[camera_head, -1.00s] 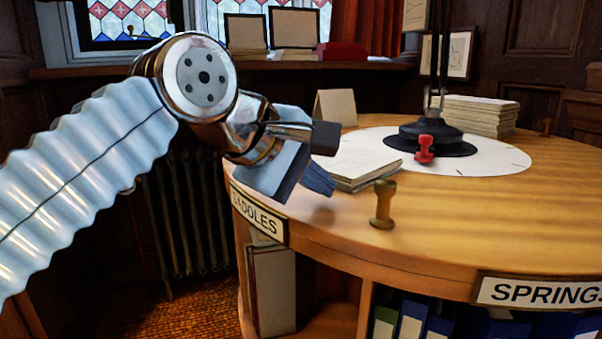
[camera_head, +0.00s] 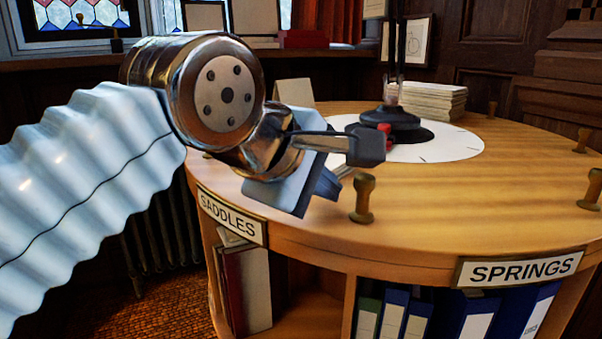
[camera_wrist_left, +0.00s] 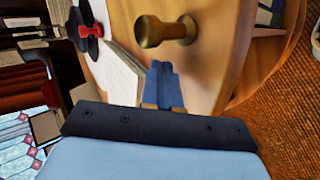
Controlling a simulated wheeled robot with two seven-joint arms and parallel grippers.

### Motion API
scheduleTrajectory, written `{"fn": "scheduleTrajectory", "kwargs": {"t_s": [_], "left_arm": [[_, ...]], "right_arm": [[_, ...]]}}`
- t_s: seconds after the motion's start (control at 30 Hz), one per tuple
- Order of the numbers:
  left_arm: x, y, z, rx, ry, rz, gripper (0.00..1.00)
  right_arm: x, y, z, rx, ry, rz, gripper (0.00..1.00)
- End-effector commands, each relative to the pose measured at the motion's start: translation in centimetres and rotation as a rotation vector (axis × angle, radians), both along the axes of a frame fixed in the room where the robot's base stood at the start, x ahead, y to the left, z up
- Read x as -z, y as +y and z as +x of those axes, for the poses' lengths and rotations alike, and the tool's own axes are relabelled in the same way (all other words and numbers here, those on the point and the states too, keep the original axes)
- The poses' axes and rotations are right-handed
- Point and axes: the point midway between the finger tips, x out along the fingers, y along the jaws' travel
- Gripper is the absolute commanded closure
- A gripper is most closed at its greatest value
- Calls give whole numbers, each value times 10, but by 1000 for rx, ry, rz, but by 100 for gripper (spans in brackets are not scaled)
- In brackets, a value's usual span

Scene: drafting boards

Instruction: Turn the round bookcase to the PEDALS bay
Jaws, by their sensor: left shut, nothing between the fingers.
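The round bookcase (camera_head: 440,235) has a wooden top with a white disc (camera_head: 455,145). Its rim carries a SADDLES label (camera_head: 230,217) at left and a SPRINGS label (camera_head: 520,269) at front right. No PEDALS label is readable. A brass-coloured peg (camera_head: 362,198) stands upright near the front edge; it also shows in the left wrist view (camera_wrist_left: 167,31). My left gripper (camera_head: 330,186) is shut and empty, just left of this peg. In the left wrist view its blue fingers (camera_wrist_left: 164,86) point toward the peg with a visible gap. My right gripper is not in view.
More pegs (camera_head: 582,140) stand around the rim. A lamp base (camera_head: 395,122) with a red part and a stack of papers (camera_head: 432,100) are on top. Blue binders (camera_head: 395,312) fill the bay under SPRINGS. A radiator (camera_head: 160,245) stands behind at left.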

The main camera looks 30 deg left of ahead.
Motion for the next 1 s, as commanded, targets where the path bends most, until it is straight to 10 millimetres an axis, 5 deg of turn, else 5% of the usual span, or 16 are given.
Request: {"fn": "scheduleTrajectory", "kwargs": {"t_s": [0.5, 1.0], "left_arm": [[-1, -12, 0, -16, 1, 1, 100], [-1, -66, 5, -74, 1, 2, 100]], "right_arm": [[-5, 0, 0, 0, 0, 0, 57], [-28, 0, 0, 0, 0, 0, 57]]}}
